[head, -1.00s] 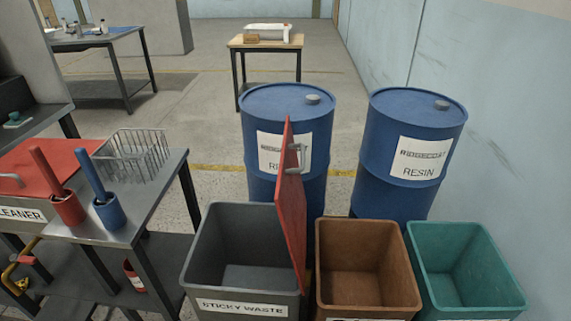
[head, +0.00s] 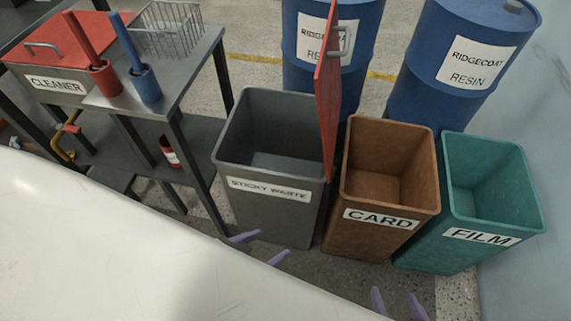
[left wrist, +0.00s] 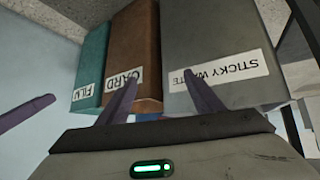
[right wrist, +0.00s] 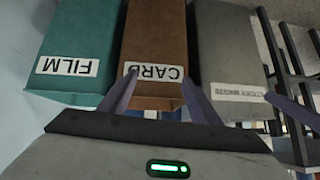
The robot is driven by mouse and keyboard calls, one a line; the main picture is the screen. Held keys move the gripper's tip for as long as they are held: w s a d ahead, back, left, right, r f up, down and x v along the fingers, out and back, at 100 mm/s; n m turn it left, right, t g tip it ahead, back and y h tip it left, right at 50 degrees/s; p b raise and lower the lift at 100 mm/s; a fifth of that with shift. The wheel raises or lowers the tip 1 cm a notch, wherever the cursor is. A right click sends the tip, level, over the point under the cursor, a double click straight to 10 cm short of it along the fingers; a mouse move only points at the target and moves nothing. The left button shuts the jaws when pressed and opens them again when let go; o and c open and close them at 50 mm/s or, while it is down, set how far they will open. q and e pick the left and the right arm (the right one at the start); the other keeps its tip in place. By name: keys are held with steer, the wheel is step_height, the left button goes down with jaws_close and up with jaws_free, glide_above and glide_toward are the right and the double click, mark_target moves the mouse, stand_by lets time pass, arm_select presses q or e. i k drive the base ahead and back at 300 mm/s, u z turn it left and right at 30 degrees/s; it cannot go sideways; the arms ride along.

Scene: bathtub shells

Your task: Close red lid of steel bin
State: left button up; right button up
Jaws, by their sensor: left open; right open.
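The grey sticky waste bin (head: 268,200) stands open in the head view. Its red lid (head: 328,95), with a metal handle (head: 345,40), stands upright along the bin's right edge. My left gripper (head: 260,248) is open and empty, low in front of this bin. The left wrist view shows its fingers (left wrist: 162,100) before the bin's label, with the bin (left wrist: 215,45) upside down. My right gripper (head: 397,303) is open and empty, low in front of the card and film bins. Its fingers also show in the right wrist view (right wrist: 158,98). Neither wrist view shows the lid.
The brown card bin (head: 378,228) and teal film bin (head: 455,255) stand open to the right. Blue drums (head: 460,60) stand behind. A steel bench (head: 190,55) at left holds a basket, two cups and a shut red-lidded cleaner tank (head: 55,85). A wall closes the right.

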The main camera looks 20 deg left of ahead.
mark_target(327, 84)
steer(key=u, duration=0.8)
steer(key=k, duration=1)
steer(key=z, duration=0.85)
